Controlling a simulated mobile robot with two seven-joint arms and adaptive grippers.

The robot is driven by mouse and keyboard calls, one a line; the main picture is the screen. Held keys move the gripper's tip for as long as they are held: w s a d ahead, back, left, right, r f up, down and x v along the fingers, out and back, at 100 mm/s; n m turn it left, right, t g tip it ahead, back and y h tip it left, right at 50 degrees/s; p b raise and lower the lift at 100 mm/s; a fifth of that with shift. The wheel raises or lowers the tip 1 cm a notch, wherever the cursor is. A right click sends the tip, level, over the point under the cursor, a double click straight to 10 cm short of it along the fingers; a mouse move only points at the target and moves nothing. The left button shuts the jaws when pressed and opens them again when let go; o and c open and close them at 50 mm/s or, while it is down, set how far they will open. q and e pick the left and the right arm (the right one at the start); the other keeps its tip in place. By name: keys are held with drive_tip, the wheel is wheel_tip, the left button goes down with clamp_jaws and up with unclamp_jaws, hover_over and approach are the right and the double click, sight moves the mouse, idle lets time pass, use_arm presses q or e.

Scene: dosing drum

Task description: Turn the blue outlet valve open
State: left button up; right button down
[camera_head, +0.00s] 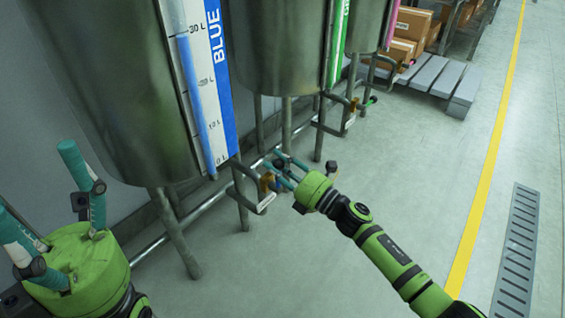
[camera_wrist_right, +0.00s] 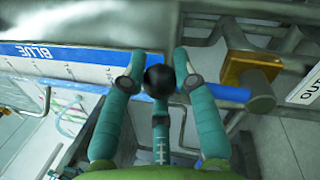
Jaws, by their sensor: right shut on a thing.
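The blue outlet valve has a brass body (camera_wrist_right: 250,72) and a blue lever (camera_wrist_right: 225,94), seen in the right wrist view. In the head view its brass part (camera_head: 267,182) sits on the pipe below the tank marked BLUE. My right gripper (camera_head: 281,168) is at the valve. Its teal fingers (camera_wrist_right: 158,75) are shut on the blue lever, which runs sideways out to the right from between them. My left gripper (camera_head: 45,190) is at the lower left of the head view, fingers spread, empty and away from the valve.
The steel BLUE tank (camera_head: 115,85) stands on metal legs with bent pipes near my right gripper. A second tank (camera_head: 275,45) with a green strip stands behind. A grey pallet (camera_head: 440,78) with boxes is farther back. The floor (camera_head: 430,170) to the right is clear.

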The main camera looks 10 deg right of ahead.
drive_tip(key=shift+s+a+f+n+g+y, duration=0.1)
drive_tip(key=shift+s+a+n+g+y, duration=0.2)
drive_tip(key=shift+a+n, duration=0.15)
drive_tip(key=c, duration=0.9)
unclamp_jaws()
drive_tip(key=shift+w, duration=0.1)
drive_tip(key=shift+d, duration=0.2)
drive_tip(key=v, duration=1.2)
drive_tip(key=shift+a, duration=0.2)
